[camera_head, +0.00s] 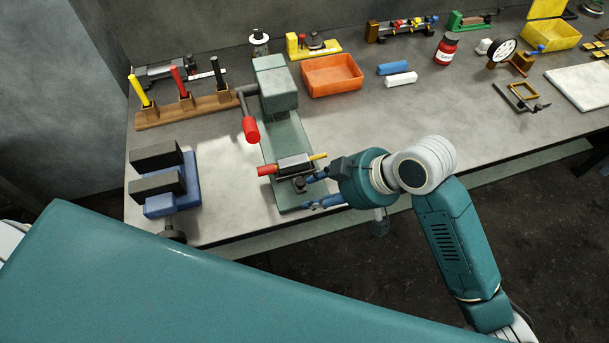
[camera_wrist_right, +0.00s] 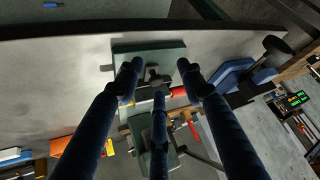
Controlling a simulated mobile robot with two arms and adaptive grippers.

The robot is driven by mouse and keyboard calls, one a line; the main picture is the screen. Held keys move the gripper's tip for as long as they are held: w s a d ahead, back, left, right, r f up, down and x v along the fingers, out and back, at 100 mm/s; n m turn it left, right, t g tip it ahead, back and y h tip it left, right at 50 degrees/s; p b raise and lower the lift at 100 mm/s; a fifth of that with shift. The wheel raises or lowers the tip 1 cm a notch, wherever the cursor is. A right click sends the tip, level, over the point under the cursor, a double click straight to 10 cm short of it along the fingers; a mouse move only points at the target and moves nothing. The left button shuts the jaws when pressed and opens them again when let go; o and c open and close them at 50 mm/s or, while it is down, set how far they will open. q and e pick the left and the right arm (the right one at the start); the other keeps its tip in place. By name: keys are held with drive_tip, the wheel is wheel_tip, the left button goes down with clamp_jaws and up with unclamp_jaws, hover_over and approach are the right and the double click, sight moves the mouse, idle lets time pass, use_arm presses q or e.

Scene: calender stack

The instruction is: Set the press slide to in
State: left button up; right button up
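The press (camera_head: 278,95) is a green-grey machine with a long base plate and a side lever ending in a red grip (camera_head: 250,129). Its slide (camera_head: 295,163) is a dark block on the front of the base, with a red end to the left and a yellow end to the right. My right gripper (camera_head: 315,191) is open and empty, close to the right front of the slide; contact cannot be told. In the right wrist view, its blue fingers (camera_wrist_right: 160,75) are spread over the press base (camera_wrist_right: 155,48), partly hiding the slide. My left gripper is not in view.
A blue vise-like block (camera_head: 172,200) stands left of the press. A wooden rack (camera_head: 190,112) with coloured handles is behind it. An orange tray (camera_head: 331,75) and blue and white bars (camera_head: 400,80) lie to the right. The bench's front edge is close to my right gripper.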

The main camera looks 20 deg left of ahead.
sight(301, 181)
drive_tip(key=w+r+n+g+h, duration=0.2)
drive_tip(key=w+r+n+h, duration=0.1)
drive_tip(key=w+r+n, duration=0.3)
drive_tip(key=a+f, duration=0.1)
drive_tip(key=f, duration=0.1)
drive_tip(key=s+a+f+p, duration=0.1)
drive_tip(key=a+f, duration=0.1)
drive_tip(key=f, duration=0.1)
drive_tip(key=s+a+f+p, duration=0.1)
drive_tip(key=f, duration=0.1)
drive_tip(key=shift+a+f, duration=0.4)
drive_tip(key=shift+f, duration=0.3)
drive_tip(key=shift+y, duration=0.3)
clamp_jaws()
